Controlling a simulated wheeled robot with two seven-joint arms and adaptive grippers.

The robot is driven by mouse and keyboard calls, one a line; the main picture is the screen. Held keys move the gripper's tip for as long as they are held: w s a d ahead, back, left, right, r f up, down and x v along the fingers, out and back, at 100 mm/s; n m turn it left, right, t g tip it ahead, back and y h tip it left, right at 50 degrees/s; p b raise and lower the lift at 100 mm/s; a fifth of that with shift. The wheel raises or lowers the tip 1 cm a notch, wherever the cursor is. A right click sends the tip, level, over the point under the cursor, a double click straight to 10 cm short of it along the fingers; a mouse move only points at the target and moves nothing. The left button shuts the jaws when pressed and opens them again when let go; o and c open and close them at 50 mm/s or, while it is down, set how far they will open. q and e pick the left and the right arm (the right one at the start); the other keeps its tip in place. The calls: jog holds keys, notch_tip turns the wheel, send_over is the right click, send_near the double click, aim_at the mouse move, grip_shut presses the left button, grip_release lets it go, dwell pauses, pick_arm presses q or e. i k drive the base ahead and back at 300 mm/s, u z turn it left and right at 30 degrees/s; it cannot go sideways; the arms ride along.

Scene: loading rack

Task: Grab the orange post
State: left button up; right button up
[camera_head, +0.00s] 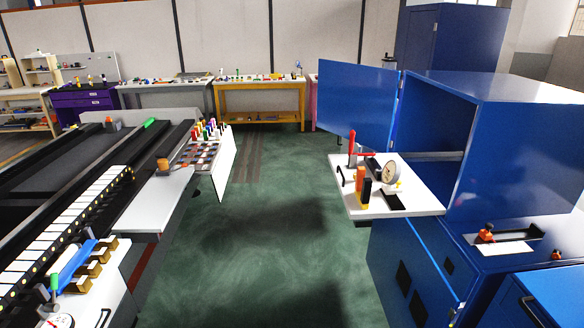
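An upright orange post (361,182) stands on a white shelf (415,202) that juts out from the blue cabinet, right of centre. A dark upright piece (367,191) stands against its right side and hides part of it. A taller red post (351,141) stands behind it to the left, and a round dial (391,173) is to its right. Neither of my grippers is in view.
The blue cabinet (540,150) has its door (355,100) swung open behind the shelf. A conveyor (60,205) with side plates and a rack of coloured pieces (208,128) fills the left. The green floor (270,250) between them is clear.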

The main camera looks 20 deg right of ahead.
aim_at(360, 170)
jog(key=u, duration=0.3)
jog(key=i, duration=1.15)
